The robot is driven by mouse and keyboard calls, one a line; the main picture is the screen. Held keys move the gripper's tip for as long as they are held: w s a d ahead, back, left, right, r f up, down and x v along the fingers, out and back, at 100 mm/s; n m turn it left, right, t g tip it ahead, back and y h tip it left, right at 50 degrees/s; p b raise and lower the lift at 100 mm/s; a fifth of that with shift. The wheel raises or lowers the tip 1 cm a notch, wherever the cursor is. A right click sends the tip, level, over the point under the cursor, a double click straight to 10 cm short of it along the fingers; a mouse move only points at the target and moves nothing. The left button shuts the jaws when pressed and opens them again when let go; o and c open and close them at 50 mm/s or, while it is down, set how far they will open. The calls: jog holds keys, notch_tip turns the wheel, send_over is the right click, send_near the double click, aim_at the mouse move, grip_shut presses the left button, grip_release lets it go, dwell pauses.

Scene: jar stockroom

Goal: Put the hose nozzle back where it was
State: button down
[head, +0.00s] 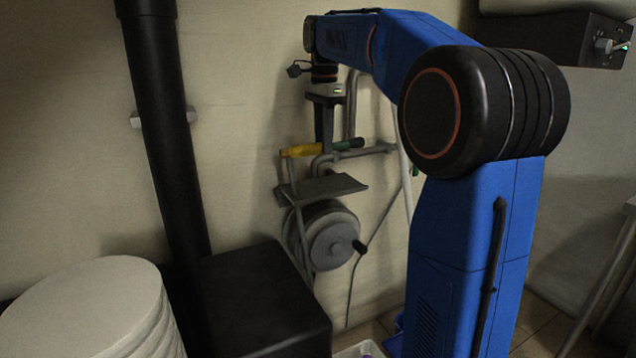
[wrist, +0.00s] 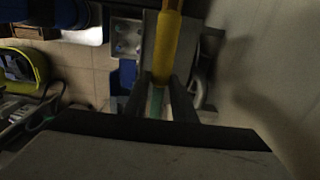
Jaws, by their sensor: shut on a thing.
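The hose nozzle (head: 300,151) is a slim rod, yellow at one end and dark green at the other. My gripper (head: 325,147) points down and is shut on it near its middle. The nozzle lies almost level in front of the wall, above a small grey plate (head: 328,187) and a hose reel (head: 333,243). In the wrist view the yellow part of the nozzle (wrist: 167,48) reaches away from my gripper (wrist: 160,90), and the green part lies between the fingers. I cannot tell whether the nozzle touches the grey bracket tubing (head: 357,156) behind it.
A black vertical pipe (head: 165,130) stands left of the reel. Below it are a black box (head: 258,300) and a stack of pale round things (head: 88,300). A dark box (head: 550,38) is at upper right. The wall between pipe and reel is bare.

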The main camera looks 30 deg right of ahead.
aim_at(322, 188)
jog(key=shift+w, duration=0.2)
jog(key=shift+w+f, duration=0.1)
jog(key=shift+f, duration=4.95)
jog(key=c, duration=1.5)
grip_release()
jog(key=shift+f, duration=0.1)
notch_tip(322, 188, up, 12)
jog(key=shift+r, duration=0.15)
